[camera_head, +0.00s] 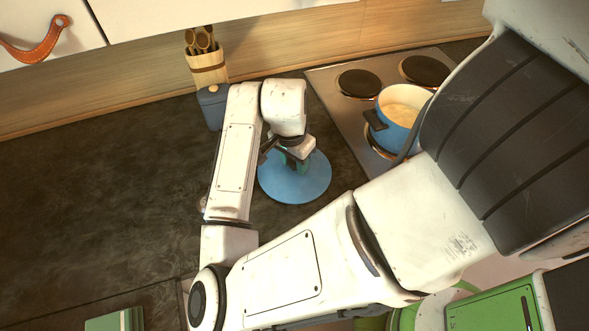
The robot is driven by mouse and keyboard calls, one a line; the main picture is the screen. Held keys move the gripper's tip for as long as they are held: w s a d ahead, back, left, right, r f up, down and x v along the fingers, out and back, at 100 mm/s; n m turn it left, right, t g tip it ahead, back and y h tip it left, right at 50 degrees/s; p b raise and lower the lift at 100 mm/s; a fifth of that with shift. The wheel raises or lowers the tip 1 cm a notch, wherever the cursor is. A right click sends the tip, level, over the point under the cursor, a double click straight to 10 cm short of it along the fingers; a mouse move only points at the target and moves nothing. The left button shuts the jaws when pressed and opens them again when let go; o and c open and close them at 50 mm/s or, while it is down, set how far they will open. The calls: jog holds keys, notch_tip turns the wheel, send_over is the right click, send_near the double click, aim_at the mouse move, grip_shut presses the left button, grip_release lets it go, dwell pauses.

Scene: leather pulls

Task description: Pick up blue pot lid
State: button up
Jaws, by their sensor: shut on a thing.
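The blue pot lid (310,183) is a round, flat blue disc near the middle of the view, left of the stove. My gripper (297,165) is over the centre of the lid and shut on it from above. My wrist hides part of the lid's upper left side and most of its handle. I cannot tell whether the lid rests on the dark counter or is held just above it.
A blue pot (397,115) stands on the stove (330,93) at right. Green items lie at the lower right. The counter (100,190) at left is clear.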

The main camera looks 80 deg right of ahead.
grip_shut()
